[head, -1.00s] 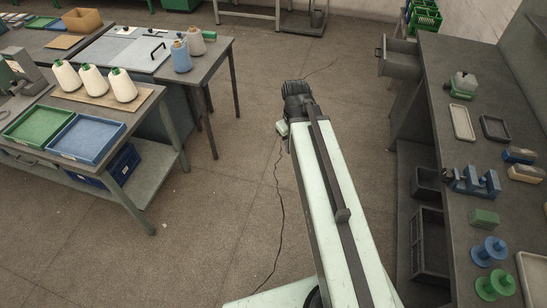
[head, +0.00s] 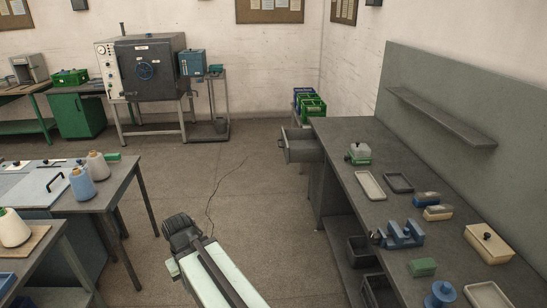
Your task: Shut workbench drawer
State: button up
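The workbench (head: 338,142) runs along the right side of the head view. Its drawer (head: 301,146) is pulled out at the far end of the bench and sticks out to the left over the floor. The inside of the drawer looks empty. My arm reaches up from the bottom middle, and my gripper (head: 181,233) is at its far end, well to the left of the drawer and nearer to me. The gripper is apart from the drawer. Its fingers are dark and small, and I cannot tell whether they are open.
Green and blue crates (head: 310,104) stand behind the workbench by the wall. A table with yarn cones (head: 82,188) is on the left. A blue vise (head: 401,234) and trays are on the bench.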

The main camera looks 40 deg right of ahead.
aim_at(299, 145)
jog(key=i, duration=1.2)
jog(key=z, duration=0.75)
jog(key=i, duration=1.05)
jog(key=z, duration=0.75)
jog(key=k, duration=0.8)
jog(key=z, duration=0.15)
jog(key=i, duration=0.8)
jog(key=u, duration=0.2)
jog(key=k, duration=0.9)
jog(key=z, duration=0.2)
jog(key=i, duration=0.85)
